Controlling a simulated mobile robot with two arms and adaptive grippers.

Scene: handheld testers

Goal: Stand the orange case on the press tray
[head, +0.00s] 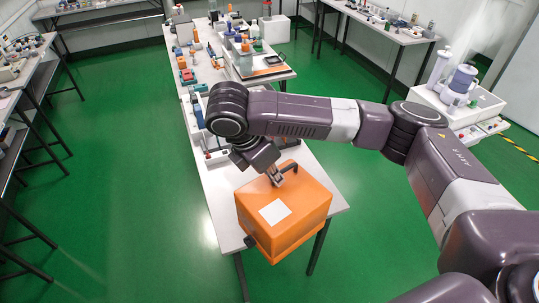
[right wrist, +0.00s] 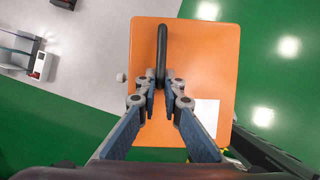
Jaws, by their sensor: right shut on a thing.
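The orange case (head: 302,208) is a boxy block with a white label and a dark handle on top. My right gripper (head: 279,176) is shut on the handle. In the right wrist view the fingers (right wrist: 166,82) close around the dark handle bar (right wrist: 162,48), with the orange top (right wrist: 205,65) below. The case is at the near end of the long white table (head: 222,185) and overlaps its edge in the picture; I cannot tell whether it touches the table. I cannot clearly pick out the press tray. My left gripper is not in view.
Small devices and bottles stand farther back on the long table, around a dark flat device (head: 272,60). A white machine with cylinders (head: 458,85) stands at the right. Side benches line the room. Green floor (head: 120,150) is open to the left.

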